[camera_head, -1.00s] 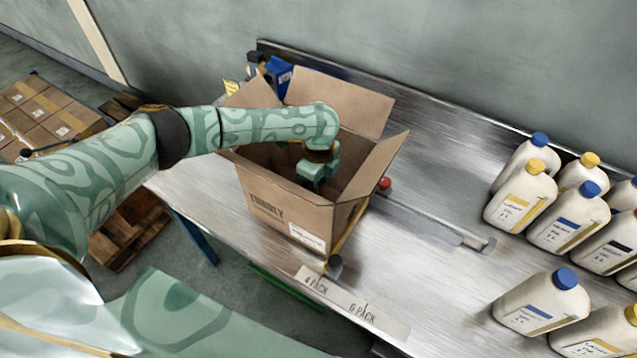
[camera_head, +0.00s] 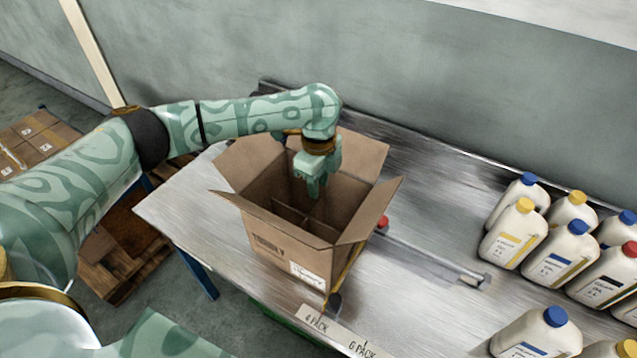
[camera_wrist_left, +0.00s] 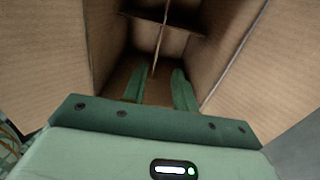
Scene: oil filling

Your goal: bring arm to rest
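My left arm (camera_head: 265,112) reaches in from the left over an open cardboard box on the metal table. My left gripper (camera_head: 316,192) points down at the mouth of the box (camera_head: 285,236), with its fingertips just inside the opening. In the left wrist view, its two fingers (camera_wrist_left: 158,92) stand apart with nothing between them, above the box's cardboard dividers (camera_wrist_left: 165,25). The bottom of the box is partly hidden by the gripper and the walls. My right gripper is not in view.
Several white bottles with blue, yellow and red caps (camera_head: 513,233) stand on the right of the metal table (camera_head: 420,200). A metal rail (camera_head: 440,258) with a red knob (camera_head: 383,222) lies right of the box. Stacked cartons (camera_head: 30,140) are at the far left.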

